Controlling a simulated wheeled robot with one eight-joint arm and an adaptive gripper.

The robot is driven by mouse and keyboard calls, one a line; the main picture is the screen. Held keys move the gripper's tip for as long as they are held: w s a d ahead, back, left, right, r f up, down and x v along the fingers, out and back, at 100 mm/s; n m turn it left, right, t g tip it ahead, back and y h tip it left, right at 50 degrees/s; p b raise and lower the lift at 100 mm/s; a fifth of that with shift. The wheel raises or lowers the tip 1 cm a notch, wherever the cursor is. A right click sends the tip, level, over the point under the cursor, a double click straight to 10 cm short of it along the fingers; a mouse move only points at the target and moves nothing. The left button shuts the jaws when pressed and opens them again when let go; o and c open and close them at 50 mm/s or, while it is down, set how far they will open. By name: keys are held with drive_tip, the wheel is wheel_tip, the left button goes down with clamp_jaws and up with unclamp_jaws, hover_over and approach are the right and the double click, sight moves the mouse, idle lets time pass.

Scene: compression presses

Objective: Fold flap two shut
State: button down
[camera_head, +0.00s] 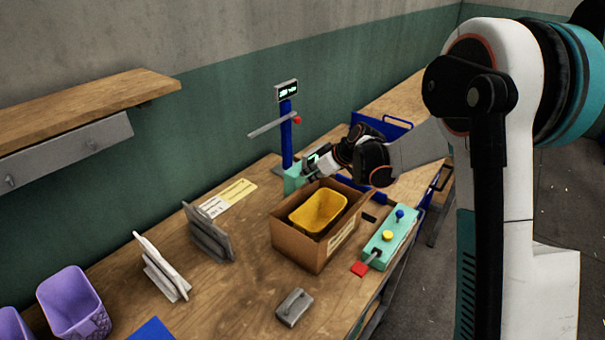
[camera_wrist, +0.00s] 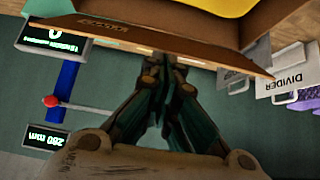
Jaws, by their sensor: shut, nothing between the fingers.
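An open cardboard box (camera_head: 292,245) stands on the wooden table with a yellow bin (camera_head: 318,212) inside it. My gripper (camera_head: 311,176) is at the box's far edge, beside the blue post. In the wrist view, a long cardboard flap (camera_wrist: 190,57) with a small label stands out from the box's edge. My gripper (camera_wrist: 168,75) is shut and empty there, its fingertips close to the flap's outer edge; I cannot tell whether they touch it. The flap is not shut over the yellow bin. No number shows on the flap, so I cannot tell which flap it is.
A blue post (camera_head: 287,135) with a display and a red knob stands behind the box. A teal control box (camera_head: 390,238) with buttons is at its right. Grey dividers (camera_head: 208,236), white panels (camera_head: 161,268) and a grey block (camera_head: 294,307) stand left and in front.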

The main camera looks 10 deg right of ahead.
drive_tip(key=shift+s+d+f+b, duration=0.7)
drive_tip(key=shift+f, duration=0.25)
drive_tip(key=shift+s+d+f+b, duration=0.65)
drive_tip(key=shift+f, duration=0.25)
drive_tip(key=shift+a+f, duration=0.1)
